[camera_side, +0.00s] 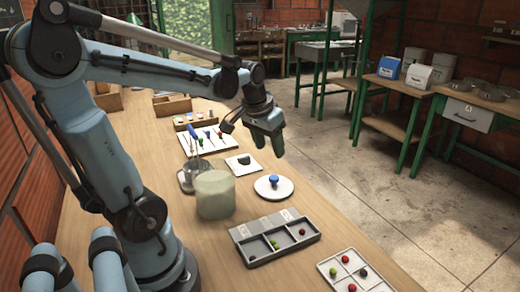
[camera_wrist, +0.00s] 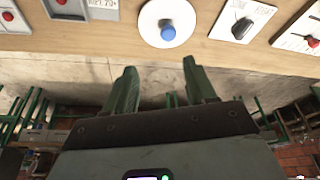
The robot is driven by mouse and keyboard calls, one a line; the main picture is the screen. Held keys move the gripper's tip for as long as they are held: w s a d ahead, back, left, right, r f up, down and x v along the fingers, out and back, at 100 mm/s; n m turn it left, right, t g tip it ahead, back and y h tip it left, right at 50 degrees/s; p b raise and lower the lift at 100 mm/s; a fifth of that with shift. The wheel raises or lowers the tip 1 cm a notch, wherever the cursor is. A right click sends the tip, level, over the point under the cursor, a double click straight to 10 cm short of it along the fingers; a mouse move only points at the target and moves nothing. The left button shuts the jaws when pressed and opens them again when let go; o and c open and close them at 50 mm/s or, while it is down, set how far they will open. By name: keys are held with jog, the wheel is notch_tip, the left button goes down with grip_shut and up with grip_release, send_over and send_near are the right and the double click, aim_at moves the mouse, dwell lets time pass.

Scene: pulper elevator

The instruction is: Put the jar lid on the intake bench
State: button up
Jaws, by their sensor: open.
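A round white disc with a blue knob (camera_side: 274,188), which looks like the jar lid, lies on the wooden table near its right edge. It shows at the top of the wrist view (camera_wrist: 150,22), beyond my fingertips. A cloudy jar (camera_side: 215,196) stands on the table left of it. My gripper (camera_side: 267,143) is open and empty, raised near the table's right edge, apart from the lid; its two fingers also show in the wrist view (camera_wrist: 158,68). I cannot tell which surface is the intake bench; a green-legged bench with a drawer (camera_side: 464,113) stands across the floor at right.
A grey divided tray (camera_side: 243,232) and a white divided tray (camera_side: 323,268) hold small coloured balls. The concrete floor (camera_side: 345,190) is clear.

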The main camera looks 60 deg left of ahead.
jog(key=s+d+m+t+h, duration=0.1)
jog(key=s+d+m+t, duration=0.2)
jog(key=d, duration=1.2)
jog(key=shift+f+m+t, duration=0.3)
jog(key=shift+f+m, duration=0.15)
jog(key=shift+m, duration=0.15)
jog(key=shift+a, duration=0.1)
